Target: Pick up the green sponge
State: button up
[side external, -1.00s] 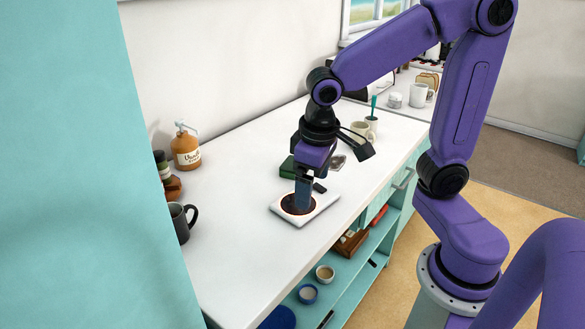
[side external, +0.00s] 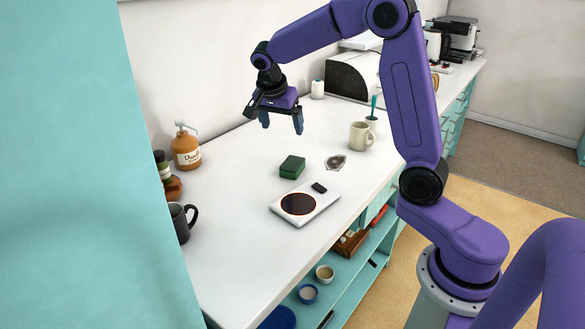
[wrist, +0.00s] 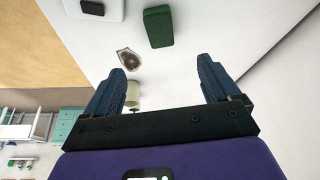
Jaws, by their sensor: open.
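The green sponge (side external: 292,167) lies on the white counter, behind the white plate with a dark disc. In the wrist view the sponge (wrist: 158,26) shows at the top centre, beyond the fingertips. My gripper (side external: 282,122) is open and empty, raised above the counter toward the wall side of the sponge and apart from it. In the wrist view its two blue fingers (wrist: 164,72) are spread wide with nothing between them.
The white plate (side external: 325,209) with its dark disc lies in front of the sponge. A small dark-centred dish (side external: 335,162) and a beige mug (side external: 361,136) are to the right. A brown pump bottle (side external: 186,150) stands by the wall.

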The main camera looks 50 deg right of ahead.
send_over(293, 163)
jog(key=a, duration=0.3)
jog(key=f, duration=1)
jog(key=shift+s+d+f, duration=0.1)
jog(key=shift+s+f, duration=0.25)
jog(key=shift+x, duration=2.6)
jog(key=shift+w+d+r, duration=0.1)
jog(key=shift+d, duration=0.1)
jog(key=c, duration=1.1)
